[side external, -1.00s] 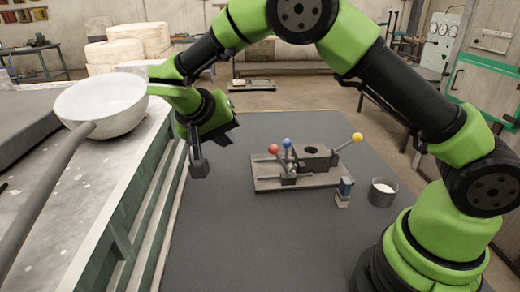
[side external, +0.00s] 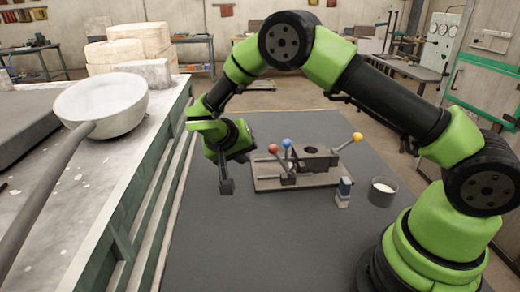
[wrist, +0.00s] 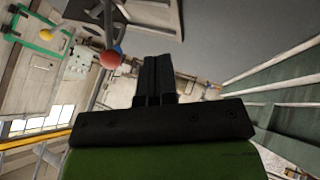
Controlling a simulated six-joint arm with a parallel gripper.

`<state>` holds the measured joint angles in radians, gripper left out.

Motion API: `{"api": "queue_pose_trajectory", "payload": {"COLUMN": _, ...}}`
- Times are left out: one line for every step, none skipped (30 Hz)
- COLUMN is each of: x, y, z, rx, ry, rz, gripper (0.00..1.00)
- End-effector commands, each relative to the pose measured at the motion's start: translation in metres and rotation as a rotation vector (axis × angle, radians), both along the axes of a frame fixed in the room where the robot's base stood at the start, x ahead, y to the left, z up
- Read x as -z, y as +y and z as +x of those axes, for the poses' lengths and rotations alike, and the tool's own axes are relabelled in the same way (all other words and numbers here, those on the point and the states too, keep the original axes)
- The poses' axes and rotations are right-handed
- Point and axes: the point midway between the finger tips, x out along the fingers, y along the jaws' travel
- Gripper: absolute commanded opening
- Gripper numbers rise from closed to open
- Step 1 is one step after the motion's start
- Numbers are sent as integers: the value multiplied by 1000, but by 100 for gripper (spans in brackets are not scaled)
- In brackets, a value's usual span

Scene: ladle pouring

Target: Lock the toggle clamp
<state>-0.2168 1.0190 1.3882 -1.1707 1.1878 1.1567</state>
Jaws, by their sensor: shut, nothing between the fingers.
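The toggle clamp fixture is a grey base plate (side external: 330,181) on the dark table, carrying a block with a round hole (side external: 311,151). Levers on it end in a red ball (side external: 273,148), a blue ball (side external: 286,143) and a yellow ball (side external: 357,137). Which lever is the toggle clamp's, I cannot tell. My gripper (side external: 227,187) points down left of the plate, shut and empty, apart from the levers. In the wrist view my gripper's fingers (wrist: 154,62) are together; the red ball (wrist: 110,59) and yellow ball (wrist: 46,35) show to their left.
A large ladle (side external: 103,104) rests on the bench at left. The table's front area (side external: 260,245) is clear.

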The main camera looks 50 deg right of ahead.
Motion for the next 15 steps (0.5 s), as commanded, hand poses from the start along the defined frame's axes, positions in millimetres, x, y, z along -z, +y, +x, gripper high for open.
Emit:
{"api": "queue_pose_trajectory", "payload": {"x": 9, "y": -7, "z": 0, "rx": 4, "ry": 5, "rz": 0, "gripper": 0}}
{"api": "queue_pose_trajectory", "payload": {"x": 6, "y": -11, "z": -3, "rx": 2, "ry": 3, "rz": 0, "gripper": 0}}
{"api": "queue_pose_trajectory", "payload": {"x": 4, "y": -16, "z": -6, "rx": 3, "ry": 1, "rz": 0, "gripper": 0}}
{"api": "queue_pose_trajectory", "payload": {"x": 3, "y": -19, "z": -8, "rx": 2, "ry": 1, "rz": 1, "gripper": 0}}
{"api": "queue_pose_trajectory", "payload": {"x": 2, "y": -22, "z": -10, "rx": 2, "ry": 1, "rz": 1, "gripper": 0}}
{"api": "queue_pose_trajectory", "payload": {"x": 1, "y": -26, "z": -13, "rx": 2, "ry": 1, "rz": 1, "gripper": 0}}
{"api": "queue_pose_trajectory", "payload": {"x": 1, "y": -28, "z": -14, "rx": 3, "ry": 0, "rz": 1, "gripper": 0}}
{"api": "queue_pose_trajectory", "payload": {"x": 0, "y": -31, "z": -16, "rx": 3, "ry": 1, "rz": 0, "gripper": 0}}
{"api": "queue_pose_trajectory", "payload": {"x": -1, "y": -33, "z": -17, "rx": 1, "ry": 0, "rz": 1, "gripper": 0}}
{"api": "queue_pose_trajectory", "payload": {"x": -1, "y": -35, "z": -18, "rx": 1, "ry": 0, "rz": 1, "gripper": 0}}
{"api": "queue_pose_trajectory", "payload": {"x": -1, "y": -36, "z": -19, "rx": 1, "ry": 0, "rz": 1, "gripper": 0}}
{"api": "queue_pose_trajectory", "payload": {"x": -1, "y": -37, "z": -20, "rx": 1, "ry": 0, "rz": 1, "gripper": 0}}
{"api": "queue_pose_trajectory", "payload": {"x": -1, "y": -38, "z": -21, "rx": 1, "ry": 0, "rz": 1, "gripper": 0}}
{"api": "queue_pose_trajectory", "payload": {"x": -2, "y": -38, "z": -21, "rx": 2, "ry": 1, "rz": 1, "gripper": 0}}
{"api": "queue_pose_trajectory", "payload": {"x": -2, "y": -38, "z": -21, "rx": 2, "ry": 1, "rz": 1, "gripper": 0}}
